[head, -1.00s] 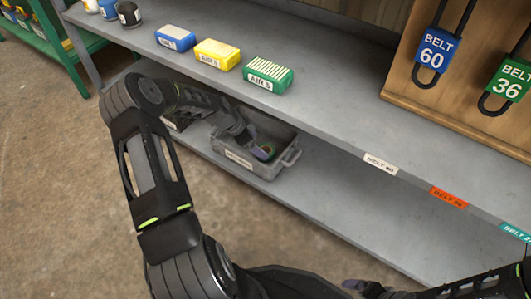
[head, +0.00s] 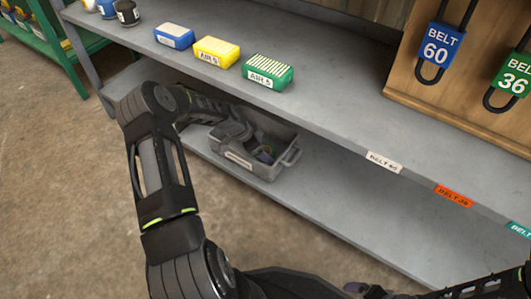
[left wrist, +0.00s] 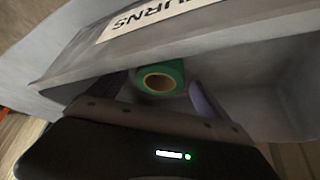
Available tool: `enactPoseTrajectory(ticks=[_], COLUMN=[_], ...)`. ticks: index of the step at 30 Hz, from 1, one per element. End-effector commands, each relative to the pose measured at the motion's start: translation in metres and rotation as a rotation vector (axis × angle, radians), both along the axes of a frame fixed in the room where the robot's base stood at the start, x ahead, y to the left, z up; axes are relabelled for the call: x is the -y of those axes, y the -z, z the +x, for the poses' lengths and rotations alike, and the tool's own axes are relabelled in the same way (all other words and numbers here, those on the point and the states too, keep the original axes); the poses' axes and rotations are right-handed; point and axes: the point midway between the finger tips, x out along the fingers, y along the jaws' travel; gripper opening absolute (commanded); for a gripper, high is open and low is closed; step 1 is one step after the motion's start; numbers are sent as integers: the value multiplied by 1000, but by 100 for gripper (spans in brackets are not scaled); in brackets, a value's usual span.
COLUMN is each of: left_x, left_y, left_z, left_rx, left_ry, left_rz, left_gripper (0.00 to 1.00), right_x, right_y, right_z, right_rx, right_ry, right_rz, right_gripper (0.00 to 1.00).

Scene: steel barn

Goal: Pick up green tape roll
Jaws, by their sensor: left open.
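The green tape roll (left wrist: 160,77), with a tan core, lies in a grey bin (left wrist: 240,50) in the left wrist view. The bin also shows in the head view on the lower shelf (head: 286,157), where my arm and gripper mostly hide the roll. My left gripper (left wrist: 160,92) is open and reaches down into the bin. Its two fingers stand on either side of the roll; I cannot tell whether they touch it. My right gripper (head: 362,289) is partly visible at the bottom of the head view, its jaws unclear.
The upper shelf (head: 330,110) overhangs the bin and carries blue (head: 174,36), yellow (head: 216,52) and green (head: 267,71) boxes. Dark-lidded jars (head: 127,13) stand at its left. A wooden board (head: 412,75) with belt tags is at right. The lower shelf right of the bin is clear.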

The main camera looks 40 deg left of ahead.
Motion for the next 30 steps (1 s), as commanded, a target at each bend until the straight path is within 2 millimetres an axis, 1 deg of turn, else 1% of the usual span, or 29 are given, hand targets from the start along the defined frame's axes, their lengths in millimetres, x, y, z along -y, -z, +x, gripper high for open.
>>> enactPoseTrajectory(ticks=[2,26,30], left_x=[0,0,0], left_y=[0,0,0], left_z=[0,0,0], left_rx=[0,0,0], left_ry=[0,0,0], left_rz=[0,0,0], left_gripper=[88,23,22], right_x=[0,0,0], right_y=[0,0,0], right_z=[0,0,0], right_rx=[0,0,0], right_ry=[0,0,0], right_rz=[0,0,0], right_gripper=[93,93,93])
